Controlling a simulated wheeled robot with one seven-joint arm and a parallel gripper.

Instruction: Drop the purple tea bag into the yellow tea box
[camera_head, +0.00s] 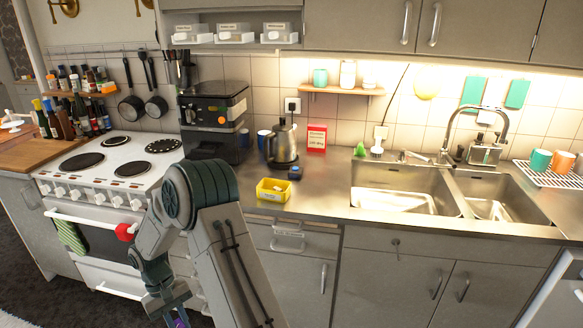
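The yellow tea box (264,194) is a small open-topped tray on the steel counter, near its front edge and right of the cooker. Something pale shows inside it. My gripper (179,316) is at the bottom edge, low in front of the cooker and cabinets, left of and well below the box. A small bit of purple (180,323), which looks like the purple tea bag, shows between its fingers. The gripper appears shut on it. The fingertips and most of the bag are cut off by the frame.
A kettle (284,145) and a small dark blue object (295,173) stand just behind the box. A coffee machine (213,118) is at back left, and a red packet (317,138) at the wall. The cooker (110,165) is left, the sink (405,190) right.

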